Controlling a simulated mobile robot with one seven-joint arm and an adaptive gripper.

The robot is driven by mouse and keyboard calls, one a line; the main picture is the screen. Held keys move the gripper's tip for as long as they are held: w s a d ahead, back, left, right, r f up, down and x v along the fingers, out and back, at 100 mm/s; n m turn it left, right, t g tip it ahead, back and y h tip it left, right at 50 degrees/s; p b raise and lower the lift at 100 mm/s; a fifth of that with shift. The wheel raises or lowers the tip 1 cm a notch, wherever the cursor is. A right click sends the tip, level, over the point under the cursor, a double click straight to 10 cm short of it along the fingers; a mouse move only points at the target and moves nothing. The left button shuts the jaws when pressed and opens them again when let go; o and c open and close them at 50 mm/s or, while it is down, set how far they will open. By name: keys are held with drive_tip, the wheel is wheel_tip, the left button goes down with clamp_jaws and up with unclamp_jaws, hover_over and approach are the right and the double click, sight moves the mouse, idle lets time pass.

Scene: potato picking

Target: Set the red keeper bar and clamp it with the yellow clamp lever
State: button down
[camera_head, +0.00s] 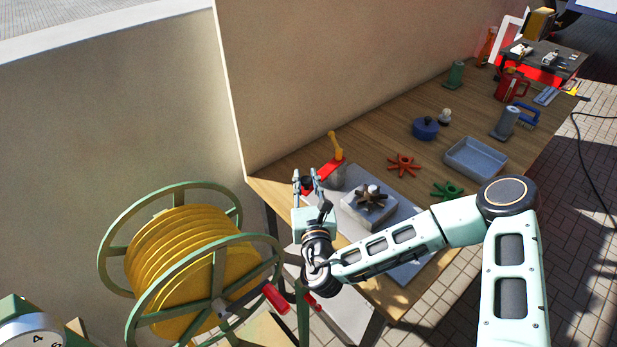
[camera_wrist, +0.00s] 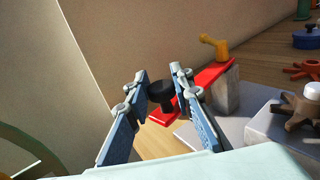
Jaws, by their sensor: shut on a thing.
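The red keeper bar (camera_head: 329,168) runs from my gripper (camera_head: 307,178) up to a grey post (camera_head: 337,179). It also shows in the wrist view (camera_wrist: 212,82). A black knob (camera_wrist: 161,94) stands at its near end, between my two fingers, and my gripper is shut on it. The yellow clamp lever (camera_head: 336,144) stands at the top of the post, over the far end of the bar; it also shows in the wrist view (camera_wrist: 215,46). I cannot tell whether the lever presses on the bar. The bar's underside is hidden.
A grey block with a brown star knob (camera_head: 371,198) stands close to the right on a grey plate. Red (camera_head: 403,163) and green (camera_head: 447,190) star knobs, a blue pot (camera_head: 425,128) and a grey tray (camera_head: 475,159) lie further right. A wall runs behind the table.

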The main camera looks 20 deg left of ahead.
drive_tip(key=shift+a, duration=0.15)
idle(0.4)
drive_tip(key=c, duration=1.7)
unclamp_jaws()
drive_tip(key=shift+o, duration=0.2)
drive_tip(key=v, duration=1.2)
drive_tip(key=shift+a, duration=0.1)
